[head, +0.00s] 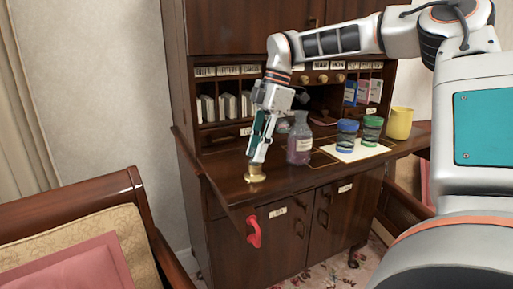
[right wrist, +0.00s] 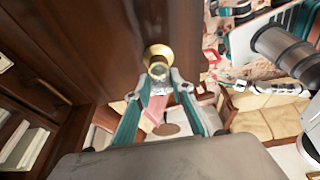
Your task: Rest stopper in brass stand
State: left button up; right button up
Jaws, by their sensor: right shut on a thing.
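The brass stand (head: 255,178) is on the desk top near its left front corner. My right gripper (head: 257,161) points down right above it. In the right wrist view, the fingertips (right wrist: 159,84) are shut on the stopper (right wrist: 159,71), a small pale glassy piece. The stopper overlaps the round brass stand (right wrist: 158,52) there. The stopper is at the stand's mouth; I cannot tell whether it touches the stand. My left gripper is not in view.
A glass bottle (head: 299,147) with purple contents stands just right of my gripper. A red thing (head: 253,232) hangs at the desk front.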

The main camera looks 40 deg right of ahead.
jog(key=o, duration=1)
jog(key=v, duration=1.2)
